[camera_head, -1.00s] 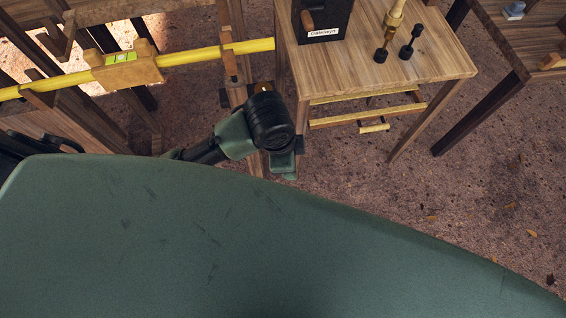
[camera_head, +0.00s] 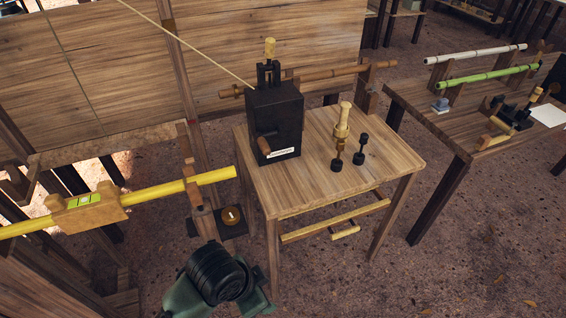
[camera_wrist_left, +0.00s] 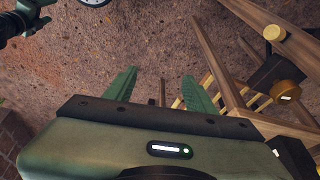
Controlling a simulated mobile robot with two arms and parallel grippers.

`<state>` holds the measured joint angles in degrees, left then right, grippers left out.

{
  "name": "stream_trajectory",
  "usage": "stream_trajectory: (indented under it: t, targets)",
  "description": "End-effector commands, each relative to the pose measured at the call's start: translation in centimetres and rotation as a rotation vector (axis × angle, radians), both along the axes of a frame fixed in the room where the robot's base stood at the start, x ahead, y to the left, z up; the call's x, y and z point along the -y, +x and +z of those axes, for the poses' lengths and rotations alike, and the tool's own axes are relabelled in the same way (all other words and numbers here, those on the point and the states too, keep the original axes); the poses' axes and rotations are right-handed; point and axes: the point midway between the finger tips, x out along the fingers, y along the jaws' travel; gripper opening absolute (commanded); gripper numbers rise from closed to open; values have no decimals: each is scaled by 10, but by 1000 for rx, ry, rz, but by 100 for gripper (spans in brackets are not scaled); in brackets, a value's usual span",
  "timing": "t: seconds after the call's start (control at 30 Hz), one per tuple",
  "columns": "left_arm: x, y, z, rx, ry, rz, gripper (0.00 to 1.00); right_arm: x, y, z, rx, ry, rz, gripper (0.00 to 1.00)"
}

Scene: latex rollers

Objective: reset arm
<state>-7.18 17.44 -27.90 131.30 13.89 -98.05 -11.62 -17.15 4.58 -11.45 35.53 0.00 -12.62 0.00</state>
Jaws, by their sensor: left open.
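My left arm shows at the bottom of the head view, its dark wrist and green housing left of the small wooden table (camera_head: 330,165). In the left wrist view my left gripper (camera_wrist_left: 155,92) has its two green fingers spread apart with nothing between them. It hangs over bare ground, with wooden legs and rails to the right. Its fingertips are not clear in the head view.
A black box with a crank (camera_head: 274,120) and small dark-based tools (camera_head: 337,160) stand on the small table. A yellow pole (camera_head: 160,192) lies left of my arm. Another wooden table (camera_head: 440,122) stands at the right, carrying a green pole (camera_head: 488,76). Ground between the tables is clear.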

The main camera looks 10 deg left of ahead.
Motion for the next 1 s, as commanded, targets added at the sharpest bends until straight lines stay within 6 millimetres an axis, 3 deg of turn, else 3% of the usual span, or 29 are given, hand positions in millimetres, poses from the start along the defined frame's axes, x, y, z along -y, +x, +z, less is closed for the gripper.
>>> stream_trajectory:
  t: [0.17,0.27,0.37,0.4,0.53,0.67,0.8,0.9,1.0]
  targets:
    - [-1,3,-9,-7,1,15,55,0,0,0,-1,0,0,68]
    - [-5,13,-39,-24,-2,69,55,0,-1,0,-1,0,0,68]
    - [-15,24,-93,-47,-4,162,55,0,-1,0,-1,0,0,68]
    - [-22,26,-120,-57,-1,203,55,0,-1,0,-2,0,0,68]
    - [-49,15,-208,-84,12,332,55,0,-1,0,-2,0,0,68]
    - [-78,-25,-291,-113,34,438,55,0,-1,0,-2,0,0,68]
    - [-107,-96,-364,-148,61,527,55,0,-1,0,-2,0,0,68]
    - [-120,-152,-399,-172,73,570,55,0,-1,0,-2,0,0,68]
    - [-126,-200,-418,-191,79,599,55,0,-1,0,-1,0,0,68]
